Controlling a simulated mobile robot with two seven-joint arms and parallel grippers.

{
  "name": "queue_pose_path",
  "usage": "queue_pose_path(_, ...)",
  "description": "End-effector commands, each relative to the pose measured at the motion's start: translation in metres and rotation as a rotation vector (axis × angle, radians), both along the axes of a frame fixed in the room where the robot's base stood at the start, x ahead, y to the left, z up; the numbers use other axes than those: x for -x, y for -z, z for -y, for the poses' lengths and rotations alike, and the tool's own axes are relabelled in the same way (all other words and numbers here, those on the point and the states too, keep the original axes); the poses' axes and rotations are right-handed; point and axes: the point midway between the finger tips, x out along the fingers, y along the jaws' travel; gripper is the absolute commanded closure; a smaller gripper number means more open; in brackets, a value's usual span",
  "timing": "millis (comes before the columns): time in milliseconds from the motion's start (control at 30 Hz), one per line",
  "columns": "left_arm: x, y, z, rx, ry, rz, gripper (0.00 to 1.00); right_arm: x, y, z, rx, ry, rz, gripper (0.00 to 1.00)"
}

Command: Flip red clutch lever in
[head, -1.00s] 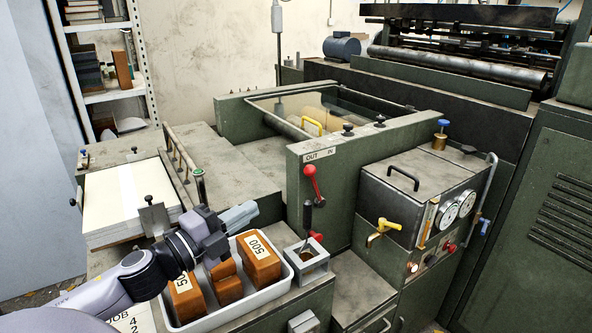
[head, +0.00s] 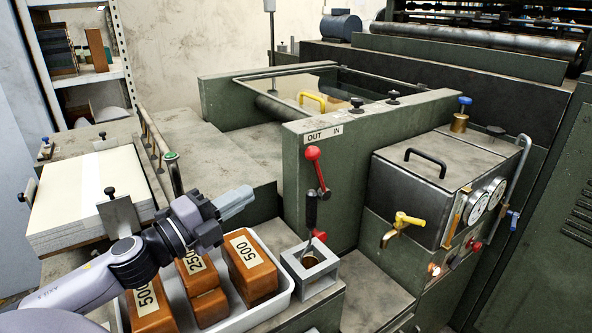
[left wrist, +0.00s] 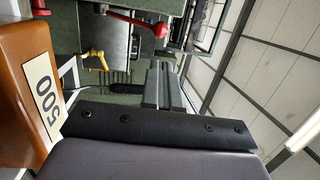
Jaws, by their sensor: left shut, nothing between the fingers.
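The red clutch lever has a red ball knob (head: 312,153) on a short red arm, on the green side panel below the OUT/IN label plate (head: 323,134). The knob is at the upper end, leaning left toward the OUT side. My left gripper (head: 243,198) is shut and empty, left of the lever and apart from it, above the weight tray. In the left wrist view the red knob (left wrist: 160,30) shows at the top, beyond the shut fingers (left wrist: 157,84). My right gripper is not in view.
A white tray (head: 283,303) holds several brown weights, one marked 500 (head: 250,267). A black-handled tool (head: 311,210) stands in a grey block (head: 310,270) below the lever. A yellow tap (head: 402,225) juts out to the right. A paper stack (head: 85,205) lies left.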

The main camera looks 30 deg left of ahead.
Motion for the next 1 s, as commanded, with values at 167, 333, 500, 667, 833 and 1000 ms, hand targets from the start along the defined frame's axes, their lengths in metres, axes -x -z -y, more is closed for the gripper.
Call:
queue_pose_path(167,0.000,-0.001,0.000,0.001,-0.001,0.000,1.00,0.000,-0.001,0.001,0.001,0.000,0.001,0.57)
queue_pose_path(333,-0.004,-0.002,0.001,0.001,0.001,0.001,1.00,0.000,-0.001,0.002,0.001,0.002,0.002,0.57)
queue_pose_path(500,-0.018,-0.004,0.004,0.000,0.002,0.003,1.00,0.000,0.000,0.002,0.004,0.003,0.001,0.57)
queue_pose_path(667,-0.033,-0.007,0.008,0.001,0.001,0.003,1.00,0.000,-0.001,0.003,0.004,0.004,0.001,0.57)
queue_pose_path(833,-0.049,-0.009,0.011,0.000,0.000,0.002,1.00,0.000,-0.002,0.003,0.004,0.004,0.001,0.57)
queue_pose_path(1000,-0.063,-0.011,0.015,0.002,-0.001,0.003,1.00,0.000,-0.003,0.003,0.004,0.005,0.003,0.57)
